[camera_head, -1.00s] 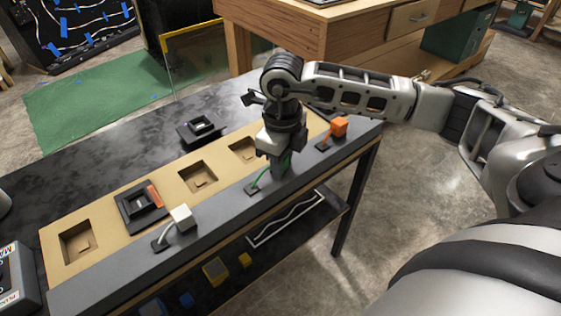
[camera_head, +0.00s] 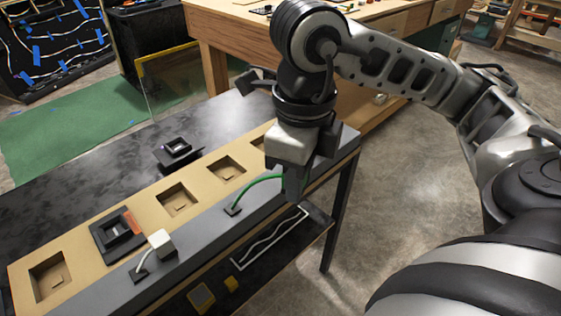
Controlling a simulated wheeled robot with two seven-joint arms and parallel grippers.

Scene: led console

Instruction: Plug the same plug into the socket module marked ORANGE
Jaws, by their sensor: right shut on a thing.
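My right gripper (camera_head: 293,188) points down over the right part of the console and is shut on a plug. A green cable (camera_head: 262,182) runs from the grey ledge up to it; the fingers hide most of the plug. A black socket module with an orange-red stripe (camera_head: 118,232) sits in the tan panel (camera_head: 146,211) at the left. It stands well to the left of my right gripper. Its lettering is too small to read. A white plug (camera_head: 160,242) on a white cable rests on the ledge in front of that module. My left gripper is not in view.
Several square recesses in the panel are empty, such as the one at far left (camera_head: 50,276). A loose black module (camera_head: 178,150) lies on the dark table (camera_head: 85,185) behind the panel. A wooden bench (camera_head: 222,48) stands at the back.

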